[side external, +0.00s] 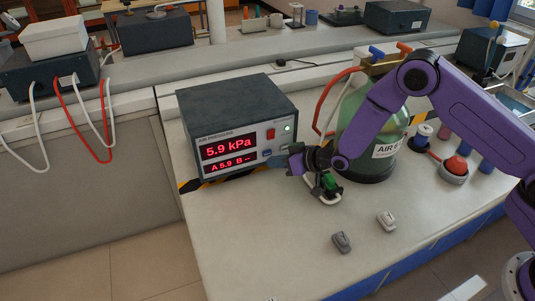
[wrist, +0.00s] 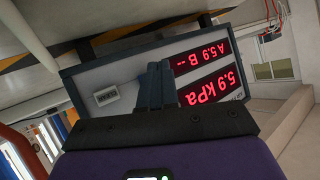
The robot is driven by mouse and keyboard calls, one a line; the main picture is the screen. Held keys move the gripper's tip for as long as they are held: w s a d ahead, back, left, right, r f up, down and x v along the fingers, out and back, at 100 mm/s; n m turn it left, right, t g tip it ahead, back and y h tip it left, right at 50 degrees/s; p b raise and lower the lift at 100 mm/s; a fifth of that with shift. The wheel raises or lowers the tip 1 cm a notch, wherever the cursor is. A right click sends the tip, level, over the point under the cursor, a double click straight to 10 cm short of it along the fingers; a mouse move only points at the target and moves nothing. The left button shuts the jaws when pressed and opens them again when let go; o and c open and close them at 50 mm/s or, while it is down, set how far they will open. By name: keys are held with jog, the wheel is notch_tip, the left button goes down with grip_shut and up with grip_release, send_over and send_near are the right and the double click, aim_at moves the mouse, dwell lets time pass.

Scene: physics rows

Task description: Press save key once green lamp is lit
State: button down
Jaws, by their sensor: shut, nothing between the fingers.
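The air pressure meter (side external: 243,99) is a dark box with a grey front, standing on the bench. Its red displays read 5.9 kPa and A 5.9 B --. A small lamp (side external: 287,128) at the upper right of its front glows pale green. My gripper (side external: 284,160) is shut and empty, just in front of the lower right of the panel. In the wrist view the shut fingers (wrist: 155,84) point at the panel (wrist: 125,72), beside the displays. A pale labelled plate (wrist: 106,96) shows there, its text too small to read. I cannot tell whether the fingers touch a key.
A red button (side external: 270,134) is on the panel. A green glass vessel (side external: 363,133) marked AIR stands close to the right, behind my arm. A green-handled valve (side external: 329,182) is just below my gripper. Two grey clips (side external: 341,241) (side external: 386,220) lie on the clear front bench.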

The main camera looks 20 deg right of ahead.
jog(key=shift+s, duration=2.2)
jog(key=shift+s+a+r, duration=0.1)
jog(key=shift+s+r, duration=0.15)
jog(key=shift+r, duration=0.1)
jog(key=s+d+r+n+g+h, duration=0.1)
jog(key=s+d+r+n+g, duration=0.15)
jog(key=s+r, duration=0.4)
jog(key=s+d+r+n+g+h, duration=0.1)
jog(key=s+r+g, duration=0.25)
jog(key=s, duration=0.55)
jog(key=s+d+r+n+g+h, duration=0.1)
jog(key=s+d+r, duration=0.3)
jog(key=s+d, duration=0.4)
jog(key=s+d+r+n+g+h, duration=0.2)
jog(key=s+d+r+n+h, duration=0.1)
jog(key=s+d, duration=0.6)
jog(key=s+r+h, duration=0.1)
jog(key=s, duration=0.3)
jog(key=shift+s+g, duration=0.2)
jog(key=shift+g, duration=0.1)
